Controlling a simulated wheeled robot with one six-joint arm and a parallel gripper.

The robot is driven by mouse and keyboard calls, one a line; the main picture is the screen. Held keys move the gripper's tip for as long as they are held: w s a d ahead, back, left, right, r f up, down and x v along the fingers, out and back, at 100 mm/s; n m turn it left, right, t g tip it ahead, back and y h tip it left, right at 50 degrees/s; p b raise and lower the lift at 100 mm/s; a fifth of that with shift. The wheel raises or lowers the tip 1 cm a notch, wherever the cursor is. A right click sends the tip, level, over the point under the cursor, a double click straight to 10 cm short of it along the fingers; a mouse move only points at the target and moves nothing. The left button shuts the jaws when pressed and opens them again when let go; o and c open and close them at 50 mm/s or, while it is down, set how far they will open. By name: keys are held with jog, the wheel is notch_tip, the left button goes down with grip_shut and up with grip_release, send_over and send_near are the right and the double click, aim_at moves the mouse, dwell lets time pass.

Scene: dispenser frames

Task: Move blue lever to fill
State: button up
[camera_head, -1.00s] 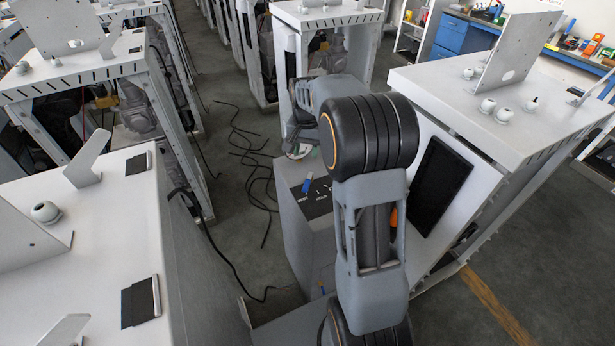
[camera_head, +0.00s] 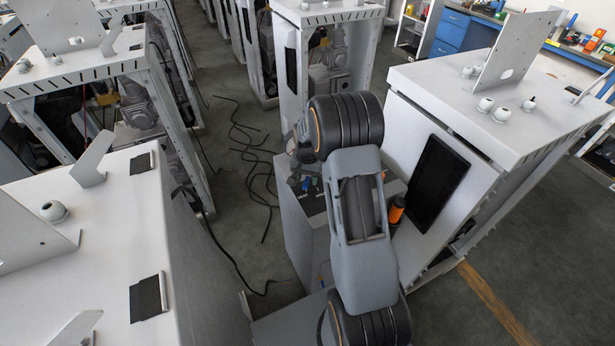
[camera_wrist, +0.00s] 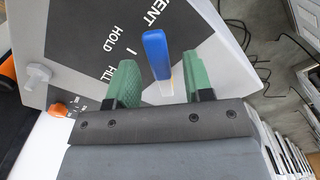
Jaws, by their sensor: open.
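The blue lever (camera_wrist: 156,54) stands out from a dark label panel (camera_wrist: 185,22) with the words VENT, HOLD and FILL. In the wrist view it appears between the two green fingertips of my gripper (camera_wrist: 163,80), with a gap on each side. My gripper is open and holds nothing. The lever's lower part looks pale and is partly hidden near the gripper body. I cannot tell how deep the lever sits between the fingers. In the head view the blue lever (camera_head: 306,184) shows small on the panel, and my arm hides most of the gripper.
In the head view, a cabinet with a black screen (camera_head: 437,184) stands right of my arm. Loose black cables (camera_head: 262,180) lie on the floor at left.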

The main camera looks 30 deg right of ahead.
jog(key=shift+f, duration=0.15)
grip_shut()
dwell(0.4)
